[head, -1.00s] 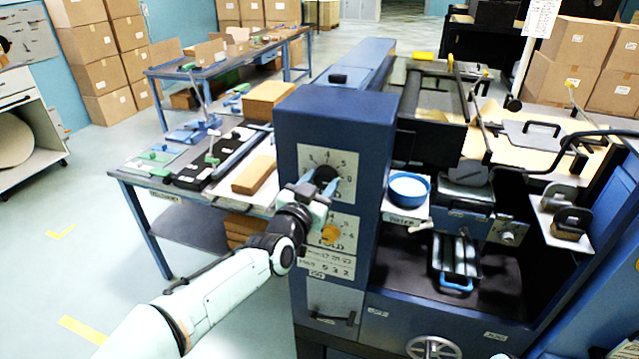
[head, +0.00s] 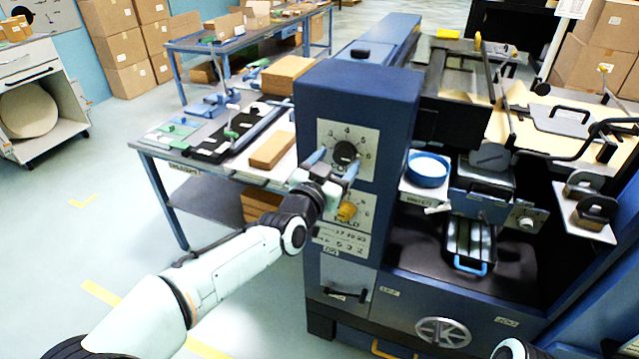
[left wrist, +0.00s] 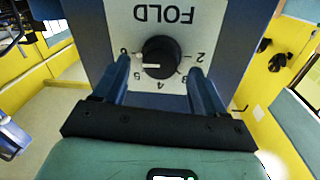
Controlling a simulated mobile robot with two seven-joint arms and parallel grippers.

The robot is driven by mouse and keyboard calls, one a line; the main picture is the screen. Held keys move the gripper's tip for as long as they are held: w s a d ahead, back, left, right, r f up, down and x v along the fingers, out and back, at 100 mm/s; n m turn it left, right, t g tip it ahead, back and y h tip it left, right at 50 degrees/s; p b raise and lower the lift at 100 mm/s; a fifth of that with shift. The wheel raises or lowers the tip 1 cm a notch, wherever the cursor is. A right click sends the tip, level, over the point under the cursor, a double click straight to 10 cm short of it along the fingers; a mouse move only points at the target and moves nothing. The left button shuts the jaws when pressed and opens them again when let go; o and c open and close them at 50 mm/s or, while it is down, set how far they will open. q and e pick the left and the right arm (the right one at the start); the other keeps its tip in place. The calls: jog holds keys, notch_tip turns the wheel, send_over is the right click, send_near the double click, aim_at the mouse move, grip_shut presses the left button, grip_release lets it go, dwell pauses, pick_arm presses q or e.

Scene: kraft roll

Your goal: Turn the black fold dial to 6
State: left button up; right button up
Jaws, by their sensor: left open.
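The black fold dial (head: 346,151) is on a pale plate on the front of the blue machine column. In the left wrist view the dial (left wrist: 161,54) appears upside down under the word FOLD. Its white pointer line points left in that picture, towards the side with the mark that looks like 6; the left finger is close to that mark. My left gripper (head: 335,164) is open in front of and slightly below the dial. In the left wrist view its fingers (left wrist: 160,78) stand on either side of the dial, with visible gaps. My right gripper is not in view.
A blue-rimmed bowl (head: 428,169) stands on a shelf to the right. A table with a brown block (head: 271,150) is left of the column.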

pick_arm(q)
jog(key=v, duration=1.2)
jog(key=shift+b, duration=0.4)
jog(key=s+a+f+n+g+y+p, duration=0.2)
jog(key=f+g+p, duration=0.15)
jog(key=f, duration=1.35)
jog(key=s+a+f+n+g+y+p, duration=0.2)
jog(key=f+g, duration=0.3)
jog(key=f, duration=1.1)
jog(key=s+a+f+n+g+p, duration=0.3)
jog(key=s+f+g, duration=0.2)
jog(key=s+f, duration=0.85)
jog(key=s+f+n+g+p, duration=0.2)
jog(key=s+f+n+g, duration=0.1)
jog(key=s, duration=1.2)
jog(key=shift+d+g+h, duration=0.2)
jog(key=shift+g+h, duration=0.1)
jog(key=shift+g, duration=0.25)
jog(key=shift+s, duration=0.1)
